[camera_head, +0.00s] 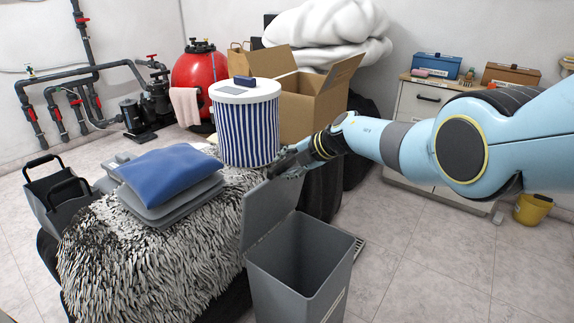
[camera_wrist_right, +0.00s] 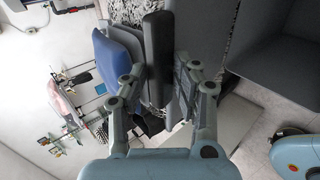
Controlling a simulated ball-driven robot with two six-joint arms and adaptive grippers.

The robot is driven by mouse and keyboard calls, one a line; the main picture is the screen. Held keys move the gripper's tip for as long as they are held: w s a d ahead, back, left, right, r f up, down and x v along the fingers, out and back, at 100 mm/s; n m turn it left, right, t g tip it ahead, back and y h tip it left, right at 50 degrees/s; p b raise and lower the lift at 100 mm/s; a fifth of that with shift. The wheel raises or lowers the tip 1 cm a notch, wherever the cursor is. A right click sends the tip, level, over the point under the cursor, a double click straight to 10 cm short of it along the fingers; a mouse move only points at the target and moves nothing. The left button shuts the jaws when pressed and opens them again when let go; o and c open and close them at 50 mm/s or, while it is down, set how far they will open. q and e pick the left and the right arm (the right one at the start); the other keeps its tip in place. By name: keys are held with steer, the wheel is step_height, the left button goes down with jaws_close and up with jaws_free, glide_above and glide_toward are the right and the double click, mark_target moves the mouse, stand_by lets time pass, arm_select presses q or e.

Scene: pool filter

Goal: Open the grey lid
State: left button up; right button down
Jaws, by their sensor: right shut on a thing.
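The grey lid (camera_head: 268,212) stands raised and tilted back, hinged at the left rim of a tall grey bin (camera_head: 300,270). The bin's mouth is uncovered and its inside looks empty. My right gripper (camera_head: 288,166) is at the lid's upper edge and shut on it. In the right wrist view, the fingers of my right gripper (camera_wrist_right: 163,80) are on both sides of a dark edge, and the lid's grey face (camera_wrist_right: 200,30) shows beyond. The bin's open inside (camera_wrist_right: 285,55) is at the right there. The exact finger contact is partly hidden. My left gripper is not in view.
A furry-covered surface (camera_head: 150,250) left of the bin carries a blue cushion (camera_head: 170,172) on grey pieces. A blue-striped white drum (camera_head: 245,125) stands behind the lid, near my gripper. A cardboard box (camera_head: 310,105) is further back. Tiled floor (camera_head: 430,265) is clear on the right.

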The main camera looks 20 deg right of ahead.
steer(key=c, duration=1.2)
jaws_free()
steer(key=shift+w, duration=0.1)
steer(key=shift+r, duration=0.1)
steer(key=v, duration=1.2)
steer(key=shift+f, duration=0.2)
steer(key=s+a+f+m+y, duration=0.1)
steer(key=s+a+f+m, duration=0.3)
steer(key=s+f, duration=0.85)
steer(key=s+a+f+m+y, duration=0.15)
steer(key=s+f+m, duration=0.35)
steer(key=s+f, duration=0.8)
steer(key=s+d+f+m+h, duration=0.4)
steer(key=s+d+f+m, duration=0.15)
steer(key=s+f, duration=0.35)
steer(key=s+d+f+m+h, duration=0.35)
steer(key=s+f+m, duration=0.25)
steer(key=s, duration=0.4)
steer(key=s+d+f+m+g+h, duration=0.1)
steer(key=s+f+m+g, duration=0.1)
steer(key=s, duration=0.7)
steer(key=s+d+f+m+g, duration=0.2)
steer(key=s+f+g, duration=0.2)
steer(key=s, duration=0.5)
steer(key=shift+s+g+h, duration=0.2)
steer(key=shift+g+h, duration=0.2)
steer(key=shift+g, duration=0.2)
